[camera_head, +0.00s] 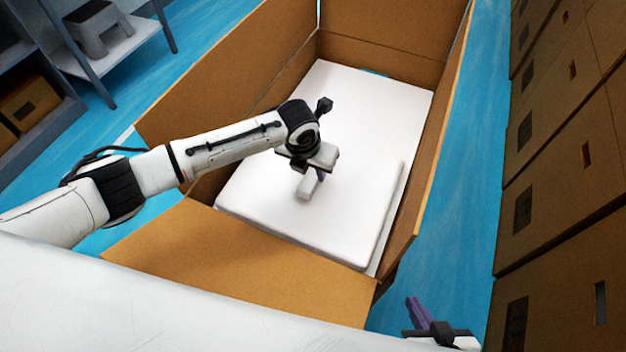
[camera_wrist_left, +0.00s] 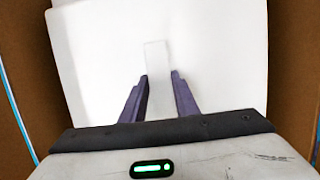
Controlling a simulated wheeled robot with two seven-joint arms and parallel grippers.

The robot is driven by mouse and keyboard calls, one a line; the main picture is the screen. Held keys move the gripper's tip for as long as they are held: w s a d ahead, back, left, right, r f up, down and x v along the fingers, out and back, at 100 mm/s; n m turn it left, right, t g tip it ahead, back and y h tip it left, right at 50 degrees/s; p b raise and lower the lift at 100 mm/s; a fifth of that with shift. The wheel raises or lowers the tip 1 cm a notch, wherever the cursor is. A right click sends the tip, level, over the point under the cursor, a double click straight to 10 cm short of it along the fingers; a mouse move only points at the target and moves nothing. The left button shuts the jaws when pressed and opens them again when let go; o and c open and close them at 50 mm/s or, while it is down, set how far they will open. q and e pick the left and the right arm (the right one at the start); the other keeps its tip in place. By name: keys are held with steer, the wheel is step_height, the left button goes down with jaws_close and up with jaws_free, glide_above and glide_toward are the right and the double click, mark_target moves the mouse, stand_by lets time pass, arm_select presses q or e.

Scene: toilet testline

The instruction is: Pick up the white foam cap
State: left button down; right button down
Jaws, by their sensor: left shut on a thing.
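The white foam cap (camera_head: 335,225) is a broad flat slab with a narrow raised block near its middle, lying inside the open cardboard box (camera_head: 240,262). It fills most of the left wrist view (camera_wrist_left: 222,50). My left gripper (camera_head: 314,182) reaches down over the cap's middle. In the left wrist view, the purple fingers of my left gripper (camera_wrist_left: 160,92) stand on either side of the raised block and are shut on it. My right gripper (camera_head: 418,308) is at the bottom right, outside the box; its jaw opening is unclear.
The box's near flap (camera_head: 240,275) is folded outward, and its side walls stand close around the cap. Stacked brown cartons (camera_head: 565,150) line the right side. A grey shelf with a stool (camera_head: 98,28) stands at the upper left. Blue floor (camera_head: 455,200) is clear between box and cartons.

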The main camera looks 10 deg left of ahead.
arm_select(q)
step_height(320, 180, up, 28)
stand_by(0.4)
step_height(320, 180, up, 10)
steer(key=p, duration=0.3)
stand_by(0.6)
